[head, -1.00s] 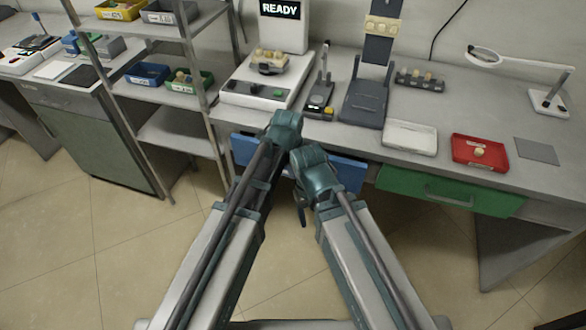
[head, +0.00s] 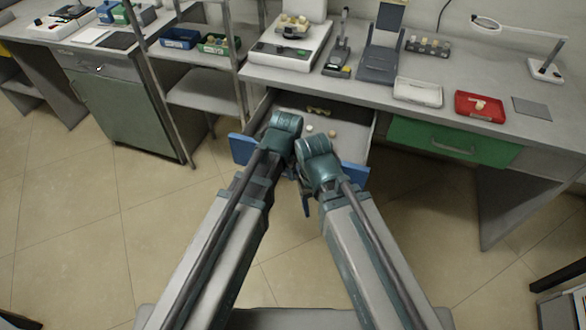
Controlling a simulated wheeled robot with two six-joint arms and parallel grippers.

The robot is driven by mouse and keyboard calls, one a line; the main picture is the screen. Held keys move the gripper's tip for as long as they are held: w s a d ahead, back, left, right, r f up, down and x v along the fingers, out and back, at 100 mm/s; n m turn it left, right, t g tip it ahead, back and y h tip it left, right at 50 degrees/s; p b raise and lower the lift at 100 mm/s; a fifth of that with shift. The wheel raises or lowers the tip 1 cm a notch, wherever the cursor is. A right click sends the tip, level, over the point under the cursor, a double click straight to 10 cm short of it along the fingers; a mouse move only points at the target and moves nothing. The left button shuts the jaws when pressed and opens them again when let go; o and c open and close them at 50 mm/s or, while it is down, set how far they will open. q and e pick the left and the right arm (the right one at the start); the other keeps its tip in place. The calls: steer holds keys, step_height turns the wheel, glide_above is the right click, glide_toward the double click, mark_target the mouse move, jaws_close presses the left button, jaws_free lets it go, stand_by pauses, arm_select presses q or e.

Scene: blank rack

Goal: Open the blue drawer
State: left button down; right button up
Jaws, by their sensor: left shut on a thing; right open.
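The blue drawer (head: 353,176) is pulled out from under the bench. My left gripper (head: 291,172) is at the middle of the drawer front, mostly hidden by my wrists. It is shut, apparently on the drawer's handle, which I cannot see. My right gripper (head: 305,203) is open and hangs just below and in front of the drawer front.
A closed green drawer (head: 450,142) is to the right under the bench top (head: 375,83). A red tray (head: 480,106) and a white tray (head: 418,92) stand on the bench. A metal shelf rack (head: 205,90) is at left. The floor in front is clear.

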arm_select(q)
steer(key=shift+s+a, duration=0.1)
steer(key=shift+s, duration=0.2)
arm_select(e)
steer(key=shift+s+a, duration=0.1)
steer(key=shift+s, duration=0.2)
arm_select(q)
steer(key=c, duration=0.9)
jaws_free()
steer(key=shift+r, duration=0.15)
arm_select(e)
steer(key=shift+r, duration=0.15)
arm_select(q)
steer(key=r+p, duration=0.4)
steer(key=s+r+p, duration=0.1)
steer(key=r+p, duration=0.4)
steer(key=s+r+p, duration=0.1)
steer(key=r+p, duration=0.3)
steer(key=shift+s+a+r+p, duration=0.15)
steer(key=shift+s+a+p, duration=0.05)
steer(key=shift+a+p, duration=0.2)
arm_select(e)
step_height(320, 180, up, 13)
steer(key=shift+r, duration=0.2)
